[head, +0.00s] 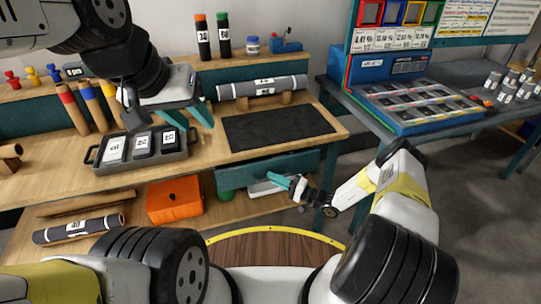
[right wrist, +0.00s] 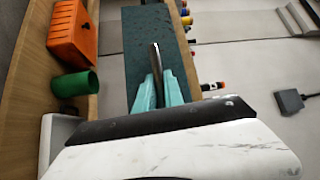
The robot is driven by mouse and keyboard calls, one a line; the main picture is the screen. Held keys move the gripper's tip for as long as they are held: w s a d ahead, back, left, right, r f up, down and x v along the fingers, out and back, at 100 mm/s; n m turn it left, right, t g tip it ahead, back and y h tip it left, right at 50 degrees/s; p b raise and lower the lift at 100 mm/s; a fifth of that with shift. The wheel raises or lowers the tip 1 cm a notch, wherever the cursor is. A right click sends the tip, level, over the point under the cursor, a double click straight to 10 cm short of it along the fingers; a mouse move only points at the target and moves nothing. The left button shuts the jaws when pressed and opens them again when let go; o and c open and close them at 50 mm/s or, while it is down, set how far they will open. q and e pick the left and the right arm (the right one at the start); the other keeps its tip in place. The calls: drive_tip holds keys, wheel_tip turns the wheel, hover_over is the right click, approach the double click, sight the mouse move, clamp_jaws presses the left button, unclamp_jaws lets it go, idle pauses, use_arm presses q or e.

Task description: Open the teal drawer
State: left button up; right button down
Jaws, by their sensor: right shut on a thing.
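The teal drawer (head: 290,163) is under the wooden bench top, and its teal face also shows in the right wrist view (right wrist: 145,32). A slim metal handle (right wrist: 156,58) stands out from that face. My right gripper (head: 280,181) is at the drawer front in the head view. In the right wrist view its teal fingers (right wrist: 159,88) are shut on the handle, one on each side. I cannot tell how far the drawer stands out. My left gripper (head: 166,115) is open and empty above the bench, over a dark tray.
The dark tray (head: 180,163) holds several labelled blocks. A black mat (head: 277,127) and a grey roll (head: 262,87) lie on the bench. Below, an orange box (head: 174,200) and a green cup (right wrist: 75,84) stand near the drawer. A blue-legged table stands at right.

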drive_tip(key=s+d, duration=0.3)
drive_tip(key=s, duration=0.7)
drive_tip(key=s+d, duration=0.4)
drive_tip(key=s, duration=0.7)
drive_tip(key=shift+s, duration=0.25)
drive_tip(key=c, duration=1.5)
unclamp_jaws()
drive_tip(key=shift+o, duration=0.2)
drive_tip(key=v, duration=0.8)
